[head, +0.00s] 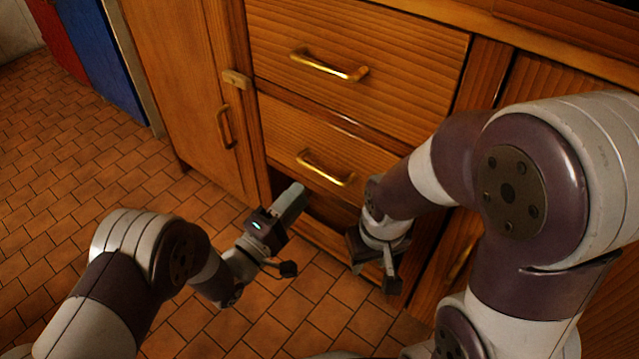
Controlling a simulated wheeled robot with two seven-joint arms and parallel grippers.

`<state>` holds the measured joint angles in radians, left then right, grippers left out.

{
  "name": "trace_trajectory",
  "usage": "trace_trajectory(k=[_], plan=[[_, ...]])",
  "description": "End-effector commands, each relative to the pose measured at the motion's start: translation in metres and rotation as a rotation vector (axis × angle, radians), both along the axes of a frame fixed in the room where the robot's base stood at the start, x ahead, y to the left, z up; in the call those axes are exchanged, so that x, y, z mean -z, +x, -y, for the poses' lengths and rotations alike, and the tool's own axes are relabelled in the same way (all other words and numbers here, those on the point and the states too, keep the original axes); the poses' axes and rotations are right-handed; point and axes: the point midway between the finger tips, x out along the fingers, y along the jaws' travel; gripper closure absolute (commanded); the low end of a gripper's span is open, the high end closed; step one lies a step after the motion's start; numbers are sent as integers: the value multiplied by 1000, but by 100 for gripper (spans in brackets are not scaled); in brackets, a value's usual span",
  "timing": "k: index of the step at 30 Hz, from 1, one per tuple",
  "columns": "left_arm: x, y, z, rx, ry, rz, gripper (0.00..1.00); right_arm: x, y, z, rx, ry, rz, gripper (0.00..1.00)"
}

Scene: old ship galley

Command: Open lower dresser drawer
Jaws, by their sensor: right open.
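The wooden dresser shows two stacked drawers. The upper drawer (360,40) has a brass handle (330,66) and looks shut. The lower drawer (318,142) has a brass handle (326,168); its front looks about flush with the frame, and its right end is hidden behind my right arm. My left gripper (291,203) is low in front of the dresser, below and left of the lower handle; its jaw gap cannot be made out. My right gripper (371,265) is open, pointing down, below and right of the lower handle. Neither gripper touches that handle.
A dark gap (328,210) lies under the lower drawer, partly hidden by my grippers. A cupboard door (180,75) with a handle and a wooden latch (236,79) stands left of the drawers. Tiled floor (90,180) is clear at left. A blue panel (105,60) stands behind.

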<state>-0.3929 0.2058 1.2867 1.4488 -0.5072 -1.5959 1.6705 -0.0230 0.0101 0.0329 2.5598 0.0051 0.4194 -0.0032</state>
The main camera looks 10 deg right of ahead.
Motion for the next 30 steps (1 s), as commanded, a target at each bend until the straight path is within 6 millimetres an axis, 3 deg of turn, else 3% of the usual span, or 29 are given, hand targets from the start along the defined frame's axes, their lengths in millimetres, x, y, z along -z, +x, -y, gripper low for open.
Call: trace_trajectory(k=[1, 3, 9, 21, 24, 30], plan=[[4, 7, 11, 4, -3, 4, 65, 15, 0, 0, 0, 0, -1, 57], [1, 18, 25, 3, -2, 4, 65, 24, 0, 0, 0, 0, -1, 57], [-8, 43, 55, -1, 2, 1, 65, 42, 0, 0, 0, 0, -1, 57], [-16, 51, 65, -3, 3, -2, 65, 44, 0, 0, 0, 0, -1, 57], [-16, 51, 65, -3, 3, -2, 98, 44, 0, 0, 0, 0, -1, 57], [-15, 51, 64, -3, 3, -2, 100, 44, 0, 0, 0, 0, -1, 57]])
